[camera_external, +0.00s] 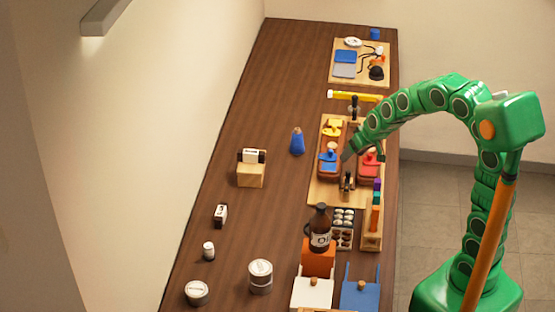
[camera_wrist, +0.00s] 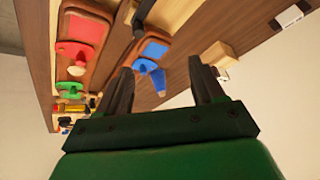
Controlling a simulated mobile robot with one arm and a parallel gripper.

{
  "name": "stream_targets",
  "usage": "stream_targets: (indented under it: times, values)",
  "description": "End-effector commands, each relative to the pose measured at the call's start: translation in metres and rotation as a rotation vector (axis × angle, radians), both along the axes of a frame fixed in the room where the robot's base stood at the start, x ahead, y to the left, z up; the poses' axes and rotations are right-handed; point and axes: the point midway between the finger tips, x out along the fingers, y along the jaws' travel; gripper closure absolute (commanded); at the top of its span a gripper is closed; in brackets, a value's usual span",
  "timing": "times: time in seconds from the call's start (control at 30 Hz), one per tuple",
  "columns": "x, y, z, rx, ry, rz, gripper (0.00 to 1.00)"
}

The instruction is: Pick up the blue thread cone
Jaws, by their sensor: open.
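The blue thread cone (camera_external: 297,141) stands upright on the wooden table, left of the board with the saddle pieces. In the wrist view a blue tapered shape that looks like the cone (camera_wrist: 158,81) shows between my fingers, farther off. My gripper (camera_external: 349,151) is over the saddle board, to the right of the cone and apart from it. In the wrist view my gripper (camera_wrist: 160,66) has its two dark fingers spread, with nothing held between them.
The saddle board (camera_external: 318,190) carries brown pieces with blue, red and yellow parts and dark upright clamps. A wooden block (camera_external: 250,176) stands left of the cone and nearer the camera. A dark bottle (camera_external: 319,228) and tins (camera_external: 260,275) stand nearer. Table around the cone is clear.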

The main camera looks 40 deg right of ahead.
Motion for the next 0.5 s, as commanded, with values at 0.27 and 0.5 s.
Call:
stream_targets:
  times: [0.27, 0.5]
  values:
    - [0.084, 0.006, -0.017, -0.014, -0.159, -0.048, 0.32]
    - [0.149, 0.006, -0.033, -0.042, -0.295, -0.096, 0.32]
